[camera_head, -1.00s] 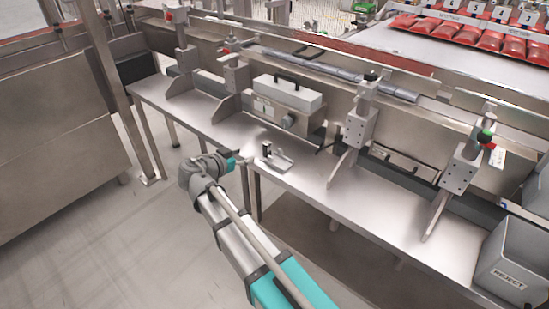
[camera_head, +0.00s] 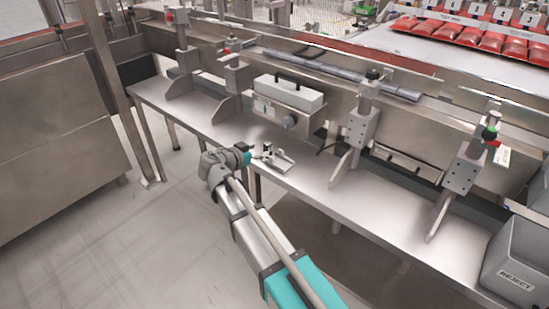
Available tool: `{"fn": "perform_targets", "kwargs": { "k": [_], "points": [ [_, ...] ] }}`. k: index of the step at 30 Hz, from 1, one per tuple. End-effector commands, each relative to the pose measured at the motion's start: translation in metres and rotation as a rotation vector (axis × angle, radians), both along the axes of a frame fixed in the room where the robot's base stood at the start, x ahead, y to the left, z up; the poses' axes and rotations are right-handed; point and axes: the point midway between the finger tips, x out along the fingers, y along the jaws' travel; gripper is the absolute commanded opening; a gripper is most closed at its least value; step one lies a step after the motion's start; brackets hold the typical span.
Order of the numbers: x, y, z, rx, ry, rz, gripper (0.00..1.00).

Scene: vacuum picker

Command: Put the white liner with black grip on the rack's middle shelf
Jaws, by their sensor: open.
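The steel bench (camera_head: 325,190) runs along the machine. Metal brackets (camera_head: 361,128) stand on the bench. A grey reject bin (camera_head: 515,265) is at far right. Floor (camera_head: 90,225) is clear at left.

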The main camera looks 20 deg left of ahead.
Motion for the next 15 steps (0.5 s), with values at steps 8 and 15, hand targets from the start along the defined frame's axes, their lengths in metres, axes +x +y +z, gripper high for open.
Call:
{"fn": "perform_targets", "kwargs": {
  "k": [8,15],
  "points": [
    [0.026,-0.010,-0.010,0.000,0.000,-0.002,0.72],
    [0.045,-0.019,-0.016,0.001,0.001,-0.001,0.72]
  ]
}}
